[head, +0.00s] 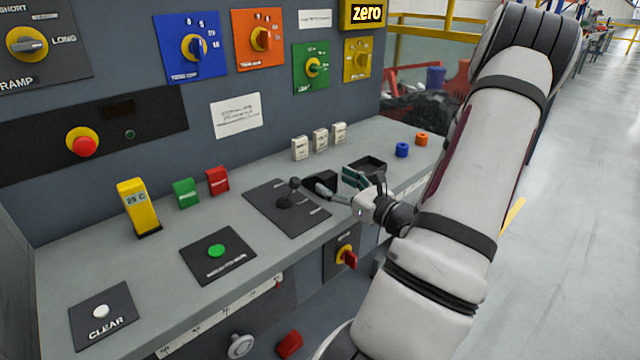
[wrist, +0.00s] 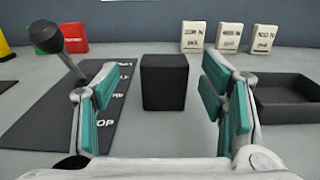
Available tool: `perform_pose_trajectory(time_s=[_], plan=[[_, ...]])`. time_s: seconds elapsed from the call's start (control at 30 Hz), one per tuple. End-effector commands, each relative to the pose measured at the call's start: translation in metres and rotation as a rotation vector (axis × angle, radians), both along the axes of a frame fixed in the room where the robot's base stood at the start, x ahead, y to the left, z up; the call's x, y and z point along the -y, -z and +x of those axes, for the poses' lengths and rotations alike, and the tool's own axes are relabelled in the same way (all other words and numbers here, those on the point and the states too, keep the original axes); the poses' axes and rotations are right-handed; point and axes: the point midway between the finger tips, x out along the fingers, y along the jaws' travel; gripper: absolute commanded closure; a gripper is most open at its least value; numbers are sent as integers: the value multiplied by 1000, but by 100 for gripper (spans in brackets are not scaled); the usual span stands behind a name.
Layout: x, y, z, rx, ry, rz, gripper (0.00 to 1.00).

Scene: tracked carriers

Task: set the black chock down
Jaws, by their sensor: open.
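The black chock (wrist: 165,84) is a dark block standing upright on the grey console shelf, in the middle of the wrist view. In the head view the black chock (head: 322,181) is partly hidden by my gripper. My gripper (head: 341,185) is open, and its teal-padded fingers (wrist: 160,92) spread to either side of the chock in the wrist view. There are visible gaps between the chock and both fingers. The fingers do not grip it.
A lever on a black plate (head: 262,205) stands left of the chock. A shallow black tray (wrist: 290,112) lies to the right. White labelled blocks (wrist: 229,37) stand behind. Blue (head: 402,150) and orange (head: 421,140) pieces sit farther right on the shelf.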

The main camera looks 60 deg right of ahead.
Motion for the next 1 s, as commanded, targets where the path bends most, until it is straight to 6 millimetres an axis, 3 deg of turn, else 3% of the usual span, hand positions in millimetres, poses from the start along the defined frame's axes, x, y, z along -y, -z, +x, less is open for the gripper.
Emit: perform_pose_trajectory(time_s=[0.1, 0.37, 0.6, 0.93, 1.0], plan=[[4, 0, 15, 0, -2, -1, 35], [10, 1, 33, 0, -2, -2, 35], [20, 4, 64, 0, -2, -2, 35], [22, 3, 71, -1, -1, -1, 35], [22, 3, 71, -1, -1, -2, 49]])
